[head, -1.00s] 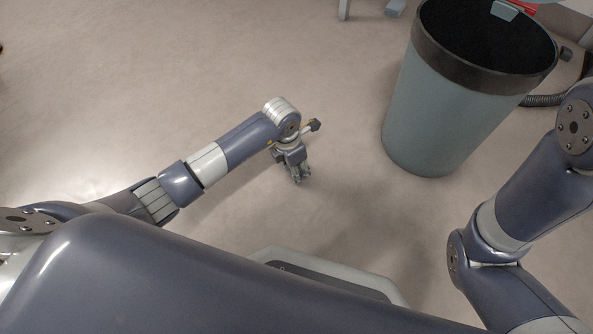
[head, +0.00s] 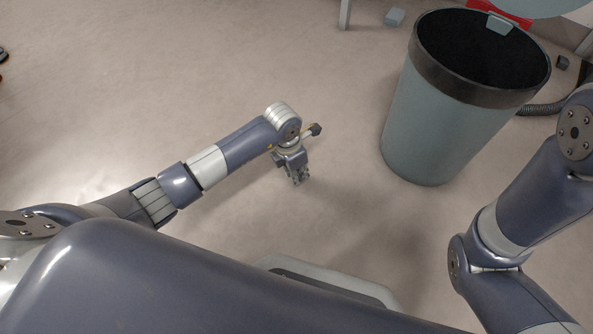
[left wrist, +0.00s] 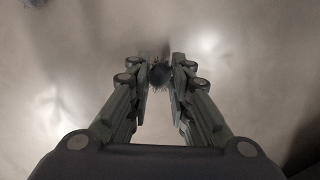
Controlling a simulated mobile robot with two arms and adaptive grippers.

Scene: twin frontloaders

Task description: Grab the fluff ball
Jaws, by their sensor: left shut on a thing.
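The fluff ball (left wrist: 160,74) is a small dark, spiky tuft between the fingertips of my left gripper (left wrist: 159,78) in the left wrist view. The fingers are shut on it. In the head view my left gripper (head: 299,177) points down over the floor, left of the bin; the fluff ball cannot be made out there. My right arm shows at the right edge of the head view, but its gripper is out of view.
A grey-green bin (head: 425,130) with a dark rim and open top stands right of my left gripper. A hose (head: 541,109) lies behind it at the right. A small grey-blue block (head: 395,17) is on the floor at the top.

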